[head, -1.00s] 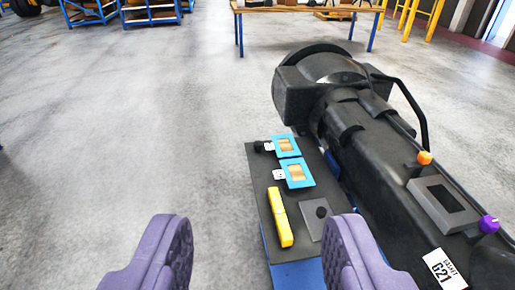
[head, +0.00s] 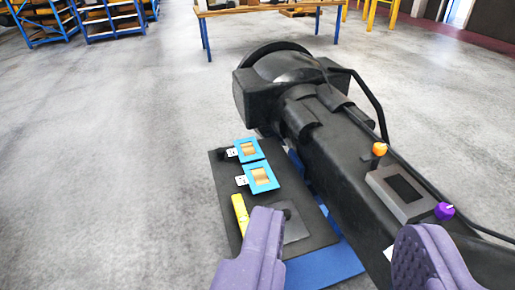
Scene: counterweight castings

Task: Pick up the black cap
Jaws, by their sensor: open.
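A small round black piece (head: 287,213), which looks like the black cap, sits on a grey square plate (head: 298,228) on the dark board. The left finger partly covers this plate and reaches close to the piece in the picture. Another small dark piece (head: 224,154) lies at the left of the upper blue-framed part; I cannot tell whether it is a cap. My gripper (head: 340,228) is open and empty, its purple fingers wide apart. In the picture its left finger overlaps the board and its right finger overlaps the black machine.
Two blue-framed parts (head: 262,178) and a yellow bar (head: 240,212) lie on the dark board (head: 228,190). A large black machine (head: 345,140) stands at its right, bearing an orange knob (head: 379,149), a purple knob (head: 444,210) and a grey frame (head: 400,192). Open floor lies left.

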